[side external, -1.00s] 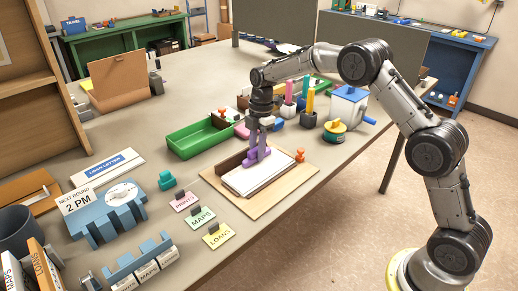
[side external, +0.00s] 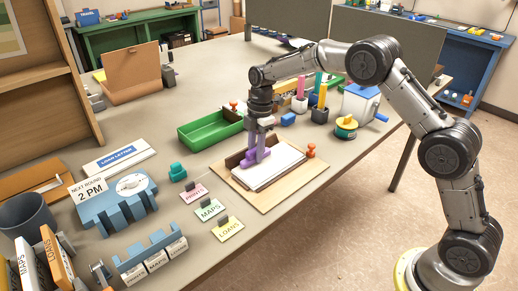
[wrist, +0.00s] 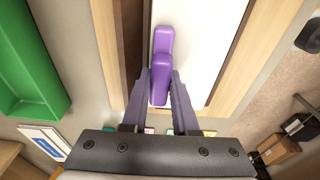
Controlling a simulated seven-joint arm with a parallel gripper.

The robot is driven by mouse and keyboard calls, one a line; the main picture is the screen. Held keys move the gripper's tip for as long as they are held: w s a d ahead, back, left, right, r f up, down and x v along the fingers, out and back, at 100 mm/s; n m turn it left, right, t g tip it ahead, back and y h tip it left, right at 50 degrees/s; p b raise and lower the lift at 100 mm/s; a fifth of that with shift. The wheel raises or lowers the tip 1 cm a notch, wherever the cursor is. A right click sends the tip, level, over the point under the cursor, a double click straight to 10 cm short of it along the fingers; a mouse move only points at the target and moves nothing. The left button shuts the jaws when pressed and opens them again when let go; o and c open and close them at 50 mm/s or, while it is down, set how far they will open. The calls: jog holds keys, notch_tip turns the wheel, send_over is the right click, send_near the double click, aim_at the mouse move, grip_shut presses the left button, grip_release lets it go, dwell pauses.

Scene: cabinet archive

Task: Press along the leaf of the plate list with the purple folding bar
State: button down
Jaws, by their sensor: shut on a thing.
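The purple folding bar (side external: 256,156) is held between the fingers of my gripper (side external: 261,137). In the wrist view the bar (wrist: 160,70) lies between the two shut fingers (wrist: 160,88). It sits over the left edge of the white leaf (wrist: 200,50), beside a dark brown strip (wrist: 132,50). The bar and fingers hide part of the leaf's edge.
A green tray (side external: 205,134) lies behind left. Pink, green and yellow cards (side external: 228,229) lie in front.

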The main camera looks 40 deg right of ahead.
jog(key=shift+s+a+f, duration=0.1)
jog(key=shift+a+f, duration=0.05)
jog(key=shift+a, duration=0.5)
jog(key=shift+a+f, duration=0.15)
jog(key=shift+a, duration=0.5)
jog(key=shift+r, duration=4.2)
